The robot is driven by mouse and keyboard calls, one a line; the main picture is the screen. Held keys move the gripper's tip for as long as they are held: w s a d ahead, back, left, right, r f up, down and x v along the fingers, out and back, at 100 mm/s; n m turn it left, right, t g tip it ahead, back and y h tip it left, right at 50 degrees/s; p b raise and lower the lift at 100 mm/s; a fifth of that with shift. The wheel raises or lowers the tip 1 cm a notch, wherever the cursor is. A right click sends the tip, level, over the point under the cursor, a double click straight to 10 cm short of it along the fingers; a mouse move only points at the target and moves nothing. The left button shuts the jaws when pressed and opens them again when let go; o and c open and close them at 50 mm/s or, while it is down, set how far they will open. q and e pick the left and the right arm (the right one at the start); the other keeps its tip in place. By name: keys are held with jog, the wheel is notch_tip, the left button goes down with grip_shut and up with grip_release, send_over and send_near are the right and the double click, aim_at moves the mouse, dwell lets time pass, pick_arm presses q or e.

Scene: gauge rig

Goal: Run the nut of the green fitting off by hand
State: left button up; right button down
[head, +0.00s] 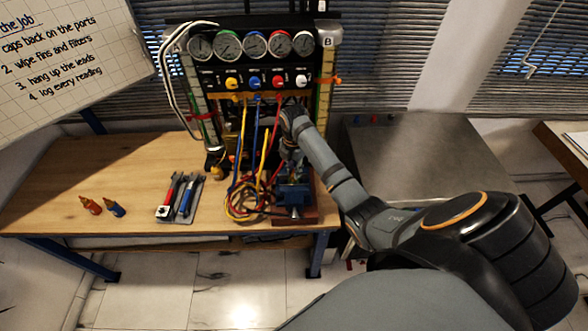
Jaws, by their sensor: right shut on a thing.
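My right arm reaches in from the lower right. Its gripper (288,152) points down in front of the gauge rig (262,75), just above the blue vise (292,194) at the front right of the bench. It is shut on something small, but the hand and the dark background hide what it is. I cannot make out the green fitting or its nut from here. My left gripper is out of view.
Red, yellow and blue hoses (244,205) hang from the rig and coil left of the vise. A tool tray (180,197) and two small bottles, orange (90,205) and blue (114,208), lie on the wooden bench (60,190). A grey metal cabinet (430,150) stands to the right.

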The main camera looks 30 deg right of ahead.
jog(key=shift+n, duration=1.1)
jog(key=shift+f, duration=0.1)
jog(key=c, duration=1.2)
grip_release()
jog(key=shift+r, duration=0.4)
notch_tip(320, 180, up, 7)
jog(key=shift+f, duration=0.1)
